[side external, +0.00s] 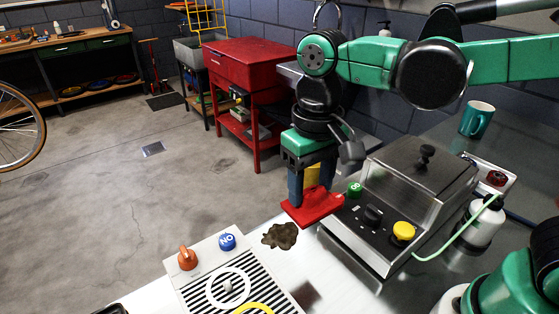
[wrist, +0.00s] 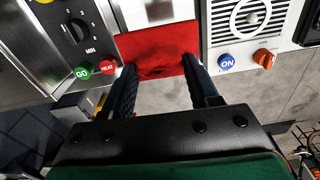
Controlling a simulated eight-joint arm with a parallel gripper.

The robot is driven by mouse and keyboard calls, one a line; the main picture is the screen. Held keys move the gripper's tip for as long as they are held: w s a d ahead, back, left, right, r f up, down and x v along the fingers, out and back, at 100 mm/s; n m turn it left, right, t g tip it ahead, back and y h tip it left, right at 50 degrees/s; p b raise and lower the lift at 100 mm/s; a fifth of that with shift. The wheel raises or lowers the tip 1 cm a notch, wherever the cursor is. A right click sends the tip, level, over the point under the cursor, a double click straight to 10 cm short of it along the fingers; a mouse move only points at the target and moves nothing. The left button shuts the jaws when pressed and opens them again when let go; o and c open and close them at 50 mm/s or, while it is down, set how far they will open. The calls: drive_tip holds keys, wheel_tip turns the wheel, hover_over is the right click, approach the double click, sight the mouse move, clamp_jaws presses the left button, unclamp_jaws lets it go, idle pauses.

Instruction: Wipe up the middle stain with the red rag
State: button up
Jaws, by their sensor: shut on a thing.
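My gripper (side external: 312,192) is shut on the red rag (side external: 313,208), which hangs below the fingers near the far edge of the metal bench. In the wrist view the rag (wrist: 157,48) spreads out beyond my two fingertips (wrist: 158,68). A brown, irregular stain (side external: 280,236) lies on the bench to the lower left of the rag, apart from it in the side view. I cannot tell whether the rag touches the bench. No stain shows clearly in the wrist view. A fainter dark patch (side external: 308,292) shows nearer the front; I cannot tell if it is a stain.
A steel machine (side external: 415,190) with a lid, knobs and a yellow button stands close right of the rag. A striped panel (side external: 225,275) with blue and orange knobs lies to the left. A bottle (side external: 484,222) and a teal mug (side external: 476,119) stand at the right.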

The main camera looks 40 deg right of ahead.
sight(310, 187)
wheel_tip(310, 187, up, 6)
drive_tip(key=shift+w+r, duration=0.1)
drive_tip(key=shift+r, duration=0.05)
drive_tip(key=shift+w+d+f, duration=0.25)
drive_tip(key=shift+w+f, duration=0.9)
drive_tip(key=shift+f, duration=1.95)
drive_tip(key=shift+w+d+f, duration=0.2)
drive_tip(key=shift+w+f, duration=0.9)
drive_tip(key=shift+f, duration=1.95)
drive_tip(key=shift+w+d+f, duration=0.25)
drive_tip(key=shift+w+f, duration=0.9)
drive_tip(key=shift+f, duration=1.95)
drive_tip(key=shift+a+f, duration=0.15)
drive_tip(key=shift+f, duration=0.15)
drive_tip(key=shift+a+r, duration=0.25)
drive_tip(key=shift+a, duration=0.95)
drive_tip(key=shift+d+r, duration=0.15)
drive_tip(key=shift+d, duration=0.5)
drive_tip(key=shift+d+r, duration=0.15)
drive_tip(key=shift+d, duration=0.5)
drive_tip(key=shift+a, duration=1.35)
wheel_tip(310, 187, up, 7)
drive_tip(key=shift+f, duration=0.2)
